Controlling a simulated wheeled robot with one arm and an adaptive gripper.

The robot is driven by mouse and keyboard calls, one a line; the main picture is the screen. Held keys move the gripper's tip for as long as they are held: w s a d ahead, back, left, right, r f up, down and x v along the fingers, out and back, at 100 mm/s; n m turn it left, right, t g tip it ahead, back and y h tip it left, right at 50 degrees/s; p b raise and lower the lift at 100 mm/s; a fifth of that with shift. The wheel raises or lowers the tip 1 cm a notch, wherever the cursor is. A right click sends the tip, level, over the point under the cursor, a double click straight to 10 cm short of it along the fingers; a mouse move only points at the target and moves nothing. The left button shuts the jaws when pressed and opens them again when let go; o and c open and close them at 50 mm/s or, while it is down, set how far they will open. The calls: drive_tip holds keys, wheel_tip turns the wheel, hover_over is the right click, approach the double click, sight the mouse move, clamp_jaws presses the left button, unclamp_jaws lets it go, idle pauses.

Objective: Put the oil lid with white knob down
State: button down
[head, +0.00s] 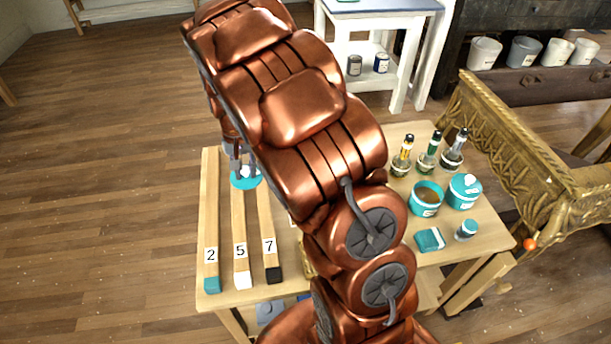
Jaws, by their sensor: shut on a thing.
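My gripper (242,171) is shut on a teal round lid (246,182), which I take as the oil lid. Its knob is hidden between the fingers. The lid is over the far part of the wooden strips marked 5 and 7, at the left of the table (288,276). I cannot tell whether it touches them. An open teal pot (425,212) with brown contents stands on the right side of the table, far from my gripper. My copper arm hides the middle of the table.
Three strips marked 2 (211,220), 5 (240,225) and 7 (267,215) lie at left. At right are a lidded teal pot (464,196), several small jars with brushes (428,162), a teal block (429,240) and a small jar (466,231). A gilt console (520,150) stands close right.

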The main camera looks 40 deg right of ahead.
drive_tip(key=s+d+f+m+b, duration=0.1)
drive_tip(key=s+d+m, duration=0.2)
drive_tip(key=s+m, duration=0.1)
drive_tip(key=s+d+f+m+b, duration=0.2)
drive_tip(key=s+d+m, duration=0.1)
drive_tip(key=s+m, duration=0.1)
drive_tip(key=s+d+f+m+b, duration=0.2)
drive_tip(key=s+d+m, duration=0.1)
drive_tip(key=s+m, duration=0.2)
drive_tip(key=shift+d+f+m, duration=0.2)
drive_tip(key=shift+d+m, duration=0.15)
drive_tip(key=shift+m, duration=0.45)
drive_tip(key=shift+s+d+f+m, duration=0.15)
drive_tip(key=shift+s+d+m, duration=0.05)
drive_tip(key=shift+s+m, duration=0.3)
drive_tip(key=w+d, duration=0.3)
drive_tip(key=w, duration=0.1)
drive_tip(key=w+d+f, duration=0.1)
drive_tip(key=w+d, duration=0.2)
drive_tip(key=w, duration=0.1)
drive_tip(key=w+d, duration=0.3)
drive_tip(key=w, duration=0.1)
drive_tip(key=shift+w+d+f+p, duration=0.2)
drive_tip(key=shift+w+f+p, duration=0.1)
drive_tip(key=shift+p, duration=0.1)
drive_tip(key=shift+w+d, duration=0.1)
drive_tip(key=shift+w, duration=0.1)
drive_tip(key=shift+s+f, duration=0.1)
drive_tip(key=shift+f, duration=1.6)
